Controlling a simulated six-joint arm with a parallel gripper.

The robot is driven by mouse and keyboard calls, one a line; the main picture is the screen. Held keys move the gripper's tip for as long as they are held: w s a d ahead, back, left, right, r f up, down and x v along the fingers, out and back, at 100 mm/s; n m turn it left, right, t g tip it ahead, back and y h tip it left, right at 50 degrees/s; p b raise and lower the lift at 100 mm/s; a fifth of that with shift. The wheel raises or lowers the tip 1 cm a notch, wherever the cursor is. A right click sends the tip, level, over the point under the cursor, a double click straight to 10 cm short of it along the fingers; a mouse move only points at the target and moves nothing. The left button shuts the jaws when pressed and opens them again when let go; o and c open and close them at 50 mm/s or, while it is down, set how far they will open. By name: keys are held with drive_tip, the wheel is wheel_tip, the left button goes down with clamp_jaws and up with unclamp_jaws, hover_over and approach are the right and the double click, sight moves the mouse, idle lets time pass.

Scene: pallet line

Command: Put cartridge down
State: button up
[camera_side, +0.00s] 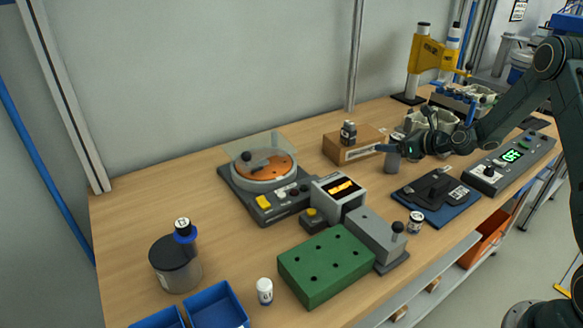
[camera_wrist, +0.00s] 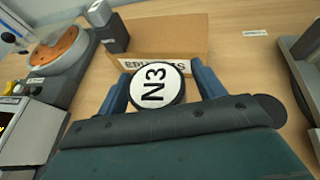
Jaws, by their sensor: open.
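A grey cartridge (camera_side: 392,160) stands upright on the wooden table, in front of the cardboard box. In the wrist view its round white top (camera_wrist: 155,84) reads "N3". My gripper (camera_side: 387,147) is level with the upper part of the cartridge in the side view. In the wrist view my gripper (camera_wrist: 160,82) has one blue finger on each side of the cartridge, and its jaws are open. Whether a finger touches the cartridge I cannot tell. The cartridge's lower body is hidden in the wrist view.
A dark blue tray (camera_side: 460,208) with black parts lies in front. A centrifuge-like device (camera_side: 265,183) is to the left, and a control box (camera_side: 500,170) to the right.

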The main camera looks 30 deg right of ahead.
drive_tip(key=shift+w, duration=0.1)
idle(0.4)
drive_tip(key=c, duration=1.3)
drive_tip(key=shift+r, duration=0.15)
wheel_tip(320, 180, up, 20)
drive_tip(key=shift+f, duration=0.15)
idle(0.3)
